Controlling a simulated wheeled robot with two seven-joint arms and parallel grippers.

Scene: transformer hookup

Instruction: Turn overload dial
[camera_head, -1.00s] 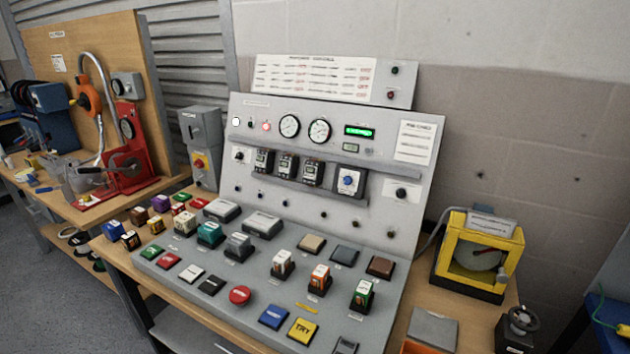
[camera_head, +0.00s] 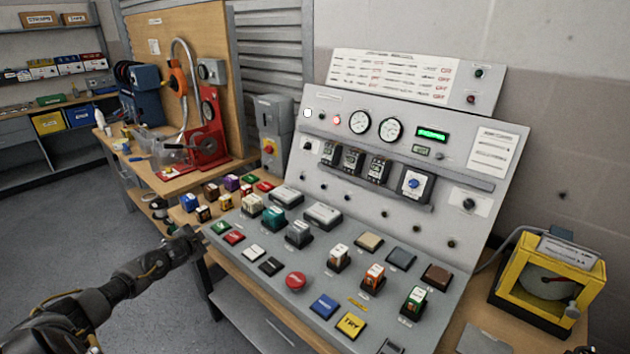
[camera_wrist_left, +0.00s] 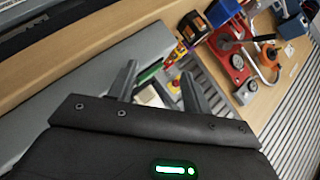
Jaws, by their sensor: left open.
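A square white-faced unit with a round blue dial (camera_head: 415,184) is mounted on the sloped grey control panel (camera_head: 330,105), right of several dark relay blocks; I take it for the overload dial. My left gripper (camera_head: 192,238) is by the left front edge of the panel's desk part, well away from the blue dial. In the left wrist view, its two fingers (camera_wrist_left: 158,90) are apart with nothing held between them. The blue dial cannot be made out in that view. My right gripper is not in view.
Several coloured blocks (camera_head: 232,183) stand on the bench left of the desk. A red mushroom button (camera_head: 296,281) and several push buttons cover the desk. A yellow-framed device (camera_head: 550,280) stands at the right. A red clamp-like fixture (camera_head: 205,145) is on the left bench.

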